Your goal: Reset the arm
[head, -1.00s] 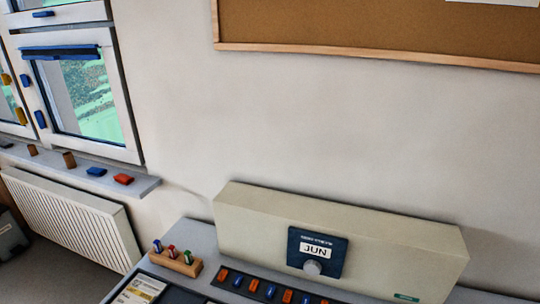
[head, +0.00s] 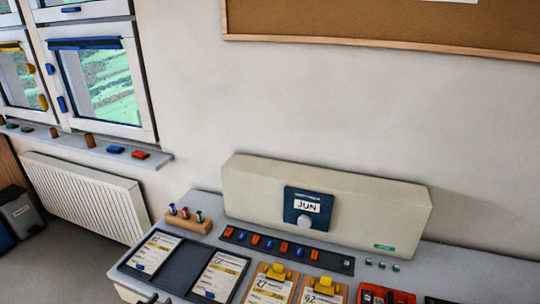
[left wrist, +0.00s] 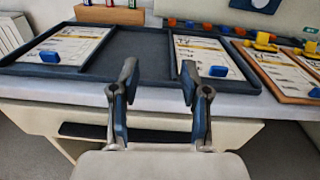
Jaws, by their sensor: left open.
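My left gripper (left wrist: 158,82) is open in the left wrist view, its two dark fingers apart with nothing between them. It is in front of the front edge of a dark tray (left wrist: 140,45) with cards in its left and right compartments and a bare middle one. In the head view only a small dark bit of my left gripper (head: 158,299) shows at the bottom edge, by the tray's front side. My right gripper is in neither view.
The desk (head: 455,262) also holds a beige box (head: 370,205) with a JUN dial (head: 305,208), a wooden peg holder (head: 188,224), a strip of coloured blocks (head: 285,249) and clipboards (head: 268,290). A radiator (head: 85,197) stands left under the windows.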

